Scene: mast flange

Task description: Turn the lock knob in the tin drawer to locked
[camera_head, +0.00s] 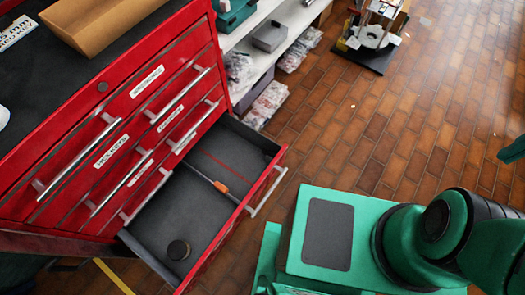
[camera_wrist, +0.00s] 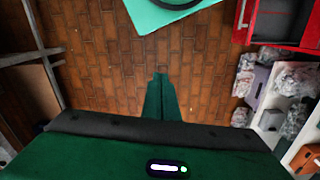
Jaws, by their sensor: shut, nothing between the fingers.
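The lowest drawer (camera_head: 213,214) of the red chest is pulled out, and its grey inside shows in the head view. Part of the red chest (camera_wrist: 289,22) shows at upper right there.
The red chest (camera_head: 128,107) has several shut drawers with long handles and small labels. A cardboard tray (camera_head: 100,20) is on its top. A white shelf (camera_head: 262,68) with bagged items stands behind. The brick floor (camera_head: 350,130) is mostly clear beyond the drawer.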

